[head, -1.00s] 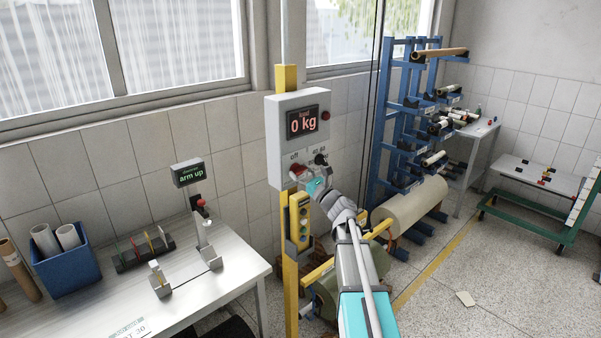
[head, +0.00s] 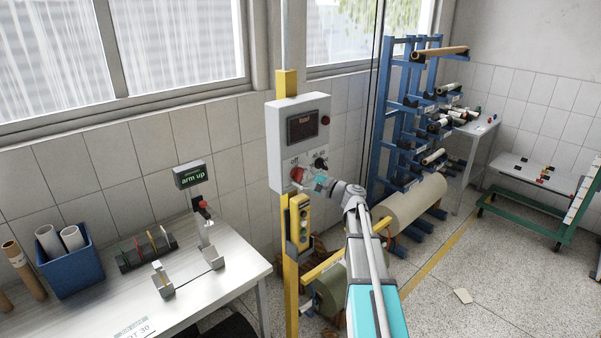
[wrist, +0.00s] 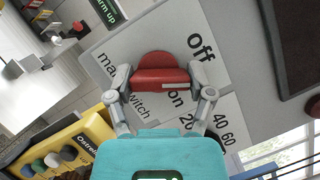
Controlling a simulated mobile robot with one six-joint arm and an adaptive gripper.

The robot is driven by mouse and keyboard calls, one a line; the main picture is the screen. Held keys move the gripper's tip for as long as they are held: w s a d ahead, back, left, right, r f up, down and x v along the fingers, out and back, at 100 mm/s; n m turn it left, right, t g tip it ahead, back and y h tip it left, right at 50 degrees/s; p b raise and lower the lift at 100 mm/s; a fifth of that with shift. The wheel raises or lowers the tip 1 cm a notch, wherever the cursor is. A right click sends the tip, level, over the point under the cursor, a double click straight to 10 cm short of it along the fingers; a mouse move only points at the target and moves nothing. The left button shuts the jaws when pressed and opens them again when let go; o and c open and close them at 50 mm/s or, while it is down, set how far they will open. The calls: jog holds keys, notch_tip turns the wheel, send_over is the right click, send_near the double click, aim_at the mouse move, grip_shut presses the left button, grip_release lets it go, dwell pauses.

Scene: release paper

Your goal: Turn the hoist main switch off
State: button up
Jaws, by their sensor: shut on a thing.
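The hoist main switch is a red knob (wrist: 158,65) on the front of the grey control box (head: 281,125). It also shows in the head view as a red spot (head: 297,175) at the box's lower left. My gripper (wrist: 161,80) is shut on the knob, one finger on each side. In the wrist view, "off" and "on" labels stand at the knob's right and lower right, and a pale mark shows on the knob's lower right edge. The box's load display (head: 303,127) is dark, with no weight reading visible.
A black dial (head: 321,163) sits right of the switch. A yellow pendant (head: 300,220) with several buttons hangs below the box on a yellow post (head: 289,290). A white table (head: 215,290) stands left; a blue roll rack (head: 383,120) stands right.

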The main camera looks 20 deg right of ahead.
jog(key=n+p, duration=0.1)
jog(key=n+g+p, duration=0.1)
jog(key=n, duration=0.1)
jog(key=shift+r+n, duration=0.2)
jog(key=shift+n, duration=0.1)
jog(key=shift+f+n+g+h+p, duration=0.1)
jog(key=shift+n+g+h+p, duration=0.35)
jog(key=shift+n, duration=0.45)
jog(key=o, duration=1.1)
jog(key=shift+f, duration=0.1)
jog(key=shift+s+d, duration=0.1)
jog(key=shift+s, duration=0.05)
jog(key=v, duration=1.1)
jog(key=shift+s+d, duration=0.15)
jog(key=shift+d, duration=0.15)
